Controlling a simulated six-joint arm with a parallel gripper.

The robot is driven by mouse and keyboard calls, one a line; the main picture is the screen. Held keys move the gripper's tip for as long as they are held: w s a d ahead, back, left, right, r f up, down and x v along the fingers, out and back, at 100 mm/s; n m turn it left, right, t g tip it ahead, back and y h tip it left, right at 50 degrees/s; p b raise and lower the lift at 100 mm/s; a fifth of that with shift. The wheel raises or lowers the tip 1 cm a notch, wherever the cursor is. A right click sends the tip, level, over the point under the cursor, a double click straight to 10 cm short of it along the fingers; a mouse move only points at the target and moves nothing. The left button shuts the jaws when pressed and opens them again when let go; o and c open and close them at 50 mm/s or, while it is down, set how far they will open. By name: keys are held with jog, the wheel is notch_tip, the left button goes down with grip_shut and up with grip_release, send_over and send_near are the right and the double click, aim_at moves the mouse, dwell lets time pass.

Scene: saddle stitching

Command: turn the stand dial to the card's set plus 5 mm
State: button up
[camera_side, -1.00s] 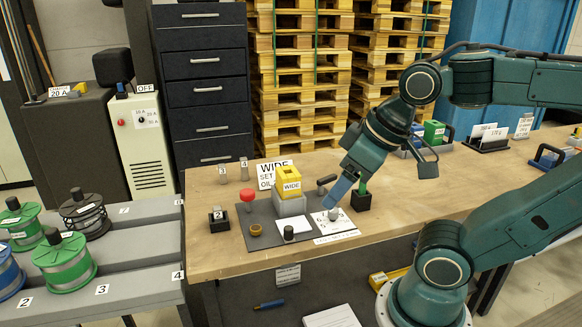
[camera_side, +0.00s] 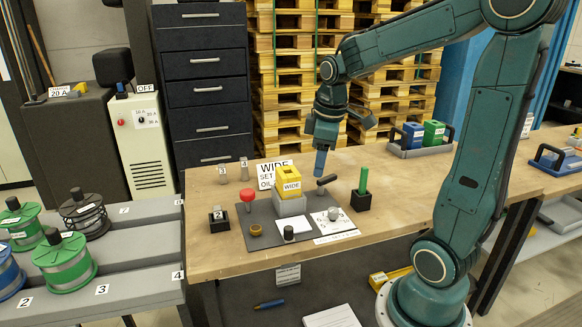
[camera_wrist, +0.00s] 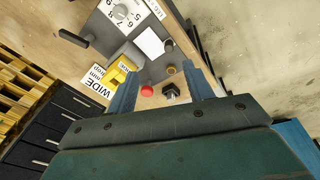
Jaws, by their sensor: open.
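The stand dial (camera_side: 334,214) is a grey round knob on a white numbered plate, at the right front of the dark base plate. It also shows at the top of the wrist view (camera_wrist: 121,12). Its exact setting is too small to read. The card (camera_side: 267,176) stands behind the yellow-headed stand (camera_side: 290,206); "WIDE", "SET" and "OIL" show, the rest is hidden or too small. The card also shows in the wrist view (camera_wrist: 88,84). My gripper (camera_side: 320,174) is open, pointing down, above and behind the dial, near a dark lever (camera_side: 326,181). Nothing is between its fingers (camera_wrist: 162,68).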

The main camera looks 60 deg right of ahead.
jog(key=n+g+y, duration=0.1)
jog(key=n+g, duration=0.1)
send_over(333, 210)
notch_tip(333, 210, down, 8)
jog(key=shift+s+d, duration=0.1)
notch_tip(333, 210, down, 14)
jog(key=shift+r, duration=0.2)
dwell(0.3)
jog(key=c, duration=1)
